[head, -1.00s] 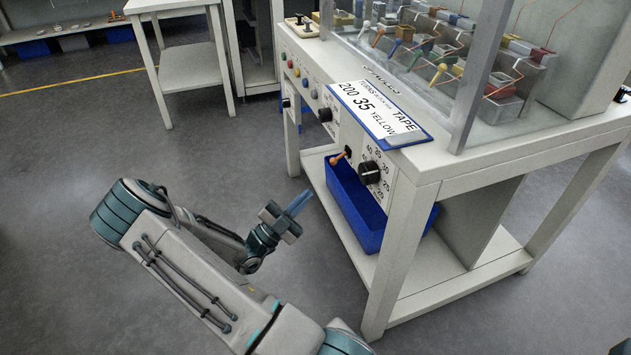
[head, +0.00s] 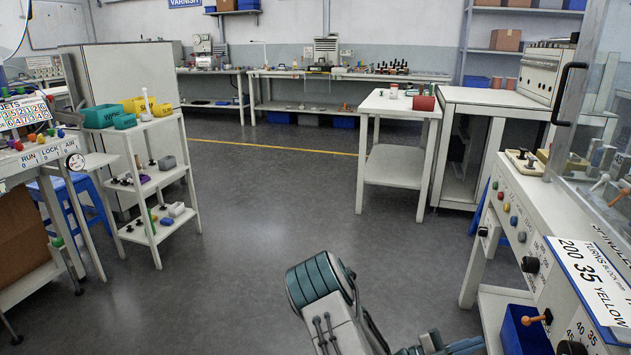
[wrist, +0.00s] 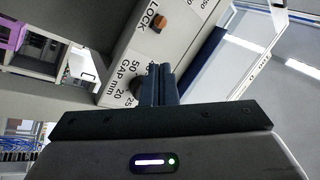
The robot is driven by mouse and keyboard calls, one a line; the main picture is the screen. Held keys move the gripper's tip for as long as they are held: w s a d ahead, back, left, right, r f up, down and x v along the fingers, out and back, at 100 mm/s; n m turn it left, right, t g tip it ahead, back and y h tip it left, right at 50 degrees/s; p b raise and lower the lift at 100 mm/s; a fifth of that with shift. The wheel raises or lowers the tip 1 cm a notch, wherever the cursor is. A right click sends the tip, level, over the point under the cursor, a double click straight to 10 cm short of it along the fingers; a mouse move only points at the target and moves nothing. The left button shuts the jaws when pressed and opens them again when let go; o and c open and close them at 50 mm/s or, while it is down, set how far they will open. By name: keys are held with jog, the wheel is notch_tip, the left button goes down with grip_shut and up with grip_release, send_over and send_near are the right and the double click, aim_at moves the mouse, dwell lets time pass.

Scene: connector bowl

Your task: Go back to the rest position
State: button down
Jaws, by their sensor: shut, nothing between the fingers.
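My gripper shows in the wrist view (wrist: 158,84) with its two fingers together and nothing between them. Behind the fingers is a panel (wrist: 135,50) with a LOCK label, an orange-tipped switch (wrist: 160,21) and a dark knob. I cannot tell how far the fingertips are from it. In the head view my folded arm is at the bottom centre, and only a blue-grey part near the gripper (head: 465,345) shows at the lower edge. The winding machine's bench (head: 500,215) stands to its right.
A white table (head: 400,105) and a cabinet stand ahead on the right. A shelf cart (head: 150,185) with small bins stands at the left, beside another workstation (head: 35,160). A blue bin (head: 520,335) sits under the right bench. The grey floor (head: 290,200) between them is clear.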

jog(key=w+a+r+n+t+y+p, duration=0.5)
jog(key=w+r+n+t+y+p, duration=0.3)
jog(key=w+y, duration=0.35)
jog(key=a+r+n+t+y+p, duration=0.2)
jog(key=a+r+n+y+p, duration=0.6)
jog(key=a+r, duration=0.6)
jog(key=s+a+r+n+g+y+p, duration=0.1)
jog(key=s+a+r+n+y+p, duration=0.15)
jog(key=s+r, duration=0.35)
jog(key=s+a+r+n+g+y+p, duration=0.1)
jog(key=s+a+r+n+y+p, duration=0.2)
jog(key=r, duration=0.4)
jog(key=s+r+n+g+h+p, duration=0.1)
jog(key=s+r+n+p, duration=0.2)
jog(key=s, duration=0.5)
jog(key=s+d+r+n+g+h+p, duration=0.1)
jog(key=s+r+n+g+p, duration=0.1)
jog(key=s+r, duration=0.3)
jog(key=s+n+p, duration=0.1)
jog(key=s, duration=0.2)
jog(key=shift+r+p, duration=0.15)
jog(key=shift+p, duration=0.2)
jog(key=shift+w, duration=0.1)
